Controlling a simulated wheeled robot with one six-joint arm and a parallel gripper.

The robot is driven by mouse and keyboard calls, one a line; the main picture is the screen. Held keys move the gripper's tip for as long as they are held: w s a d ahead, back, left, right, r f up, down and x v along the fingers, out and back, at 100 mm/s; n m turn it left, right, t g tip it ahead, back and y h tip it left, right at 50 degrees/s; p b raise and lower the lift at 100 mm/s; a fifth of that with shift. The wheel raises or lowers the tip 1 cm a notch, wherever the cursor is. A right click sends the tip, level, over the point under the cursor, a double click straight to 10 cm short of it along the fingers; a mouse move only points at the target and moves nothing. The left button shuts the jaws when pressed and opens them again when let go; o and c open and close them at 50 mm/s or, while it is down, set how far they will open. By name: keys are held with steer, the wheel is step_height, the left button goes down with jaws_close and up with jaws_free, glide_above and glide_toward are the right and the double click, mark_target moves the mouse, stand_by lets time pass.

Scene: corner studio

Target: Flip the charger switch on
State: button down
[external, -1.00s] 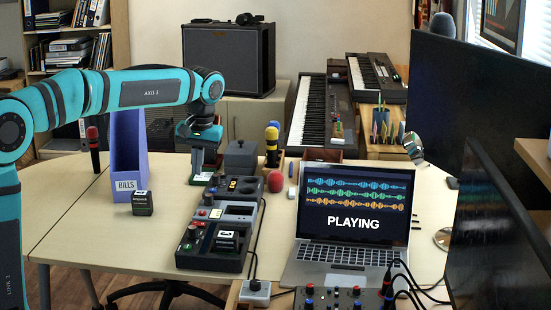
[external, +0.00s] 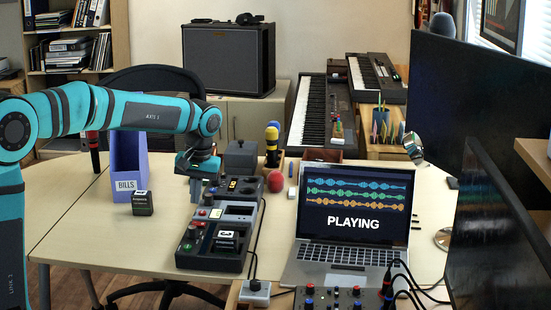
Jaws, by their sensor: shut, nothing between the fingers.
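The charger (external: 238,212) is a long dark unit on the table with several coloured buttons and knobs. A dark block marked 3 (external: 226,241) sits in its near end. Which of the small controls is the switch is too small to tell. My gripper (external: 196,196) points down at the left edge of the charger's far half, with its fingers shut and empty. I cannot tell whether the fingertips touch the charger. My wrist hides part of the charger's far left side.
A dark labelled block (external: 142,203) stands left of the charger, before a purple bills holder (external: 127,160). A red ball (external: 275,182) and a laptop (external: 350,215) are to the right. A cable runs along the charger's right side.

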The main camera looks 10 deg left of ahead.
mark_target(195, 222)
steer(key=shift+a+f, duration=0.2)
steer(key=shift+f, duration=1.25)
steer(key=shift+a+f, duration=0.15)
steer(key=shift+f, duration=1.25)
steer(key=shift+a+f, duration=0.1)
steer(key=shift+f, duration=0.1)
steer(key=shift+d, duration=0.2)
steer(key=shift+d+r, duration=0.2)
steer(key=shift+d, duration=0.4)
steer(key=shift+r, duration=0.15)
step_height(195, 222, up, 14)
steer(key=d, duration=0.1)
steer(key=shift+d+f, duration=0.2)
steer(key=shift+d, duration=0.15)
